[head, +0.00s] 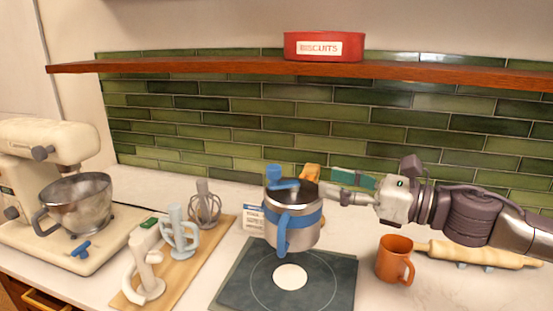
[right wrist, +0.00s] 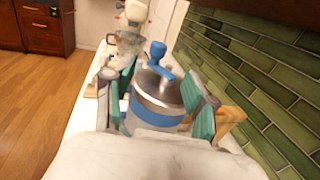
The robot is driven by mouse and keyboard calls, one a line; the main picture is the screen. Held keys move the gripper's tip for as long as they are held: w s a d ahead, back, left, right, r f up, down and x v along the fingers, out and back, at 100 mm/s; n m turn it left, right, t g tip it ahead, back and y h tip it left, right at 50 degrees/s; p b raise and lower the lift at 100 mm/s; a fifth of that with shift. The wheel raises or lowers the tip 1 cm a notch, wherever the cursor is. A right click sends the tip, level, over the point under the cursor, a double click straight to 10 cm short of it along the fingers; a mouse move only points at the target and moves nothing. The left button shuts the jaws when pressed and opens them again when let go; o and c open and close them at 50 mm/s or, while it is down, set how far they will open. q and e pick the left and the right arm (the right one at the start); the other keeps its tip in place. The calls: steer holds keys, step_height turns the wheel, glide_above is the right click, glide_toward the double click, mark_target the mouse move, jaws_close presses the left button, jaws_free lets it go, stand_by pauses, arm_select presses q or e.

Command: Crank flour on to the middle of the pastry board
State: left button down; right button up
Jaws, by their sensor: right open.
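The flour sifter (head: 305,238) is a steel cup with a blue band, a blue side handle and a blue crank knob on top. It is upright over the back part of the dark pastry board (head: 335,290); I cannot tell whether its base touches anything. A round white patch (head: 290,277), like flour, lies within the board's ring marking. My right gripper (head: 335,188) is at the sifter's right side. In the right wrist view its teal-padded fingers are open on either side of the sifter (right wrist: 150,118); contact is unclear. My left gripper is out of view.
An orange mug (head: 393,260) and a rolling pin (head: 490,255) are at right. A wooden tray (head: 190,265) with mixer attachments and a cream stand mixer (head: 50,150) are at left. A small card (head: 253,220) stands behind the board. A shelf (head: 200,66) holds a red biscuit tin (head: 350,47).

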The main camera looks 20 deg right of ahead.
mark_target(280, 168)
steer(key=p+x, duration=0.2)
steer(key=p, duration=0.1)
steer(key=r+p+x, duration=0.1)
steer(key=p+x, duration=0.2)
steer(key=p, duration=0.1)
steer(key=shift+a+p, duration=0.15)
steer(key=shift+p, duration=0.15)
steer(key=p+x, duration=0.1)
steer(key=x, duration=0.1)
steer(key=p+x, duration=0.1)
steer(key=x, duration=0.1)
steer(key=p+x, duration=0.1)
steer(key=x, duration=0.1)
steer(key=shift+w+a+f, duration=0.1)
steer(key=shift+w+f, duration=0.1)
steer(key=shift+f, duration=0.1)
steer(key=shift+w+a+f+p, duration=0.2)
steer(key=shift+w+a+p, duration=0.1)
steer(key=shift+w+a, duration=0.2)
steer(key=shift+c, duration=0.2)
jaws_close()
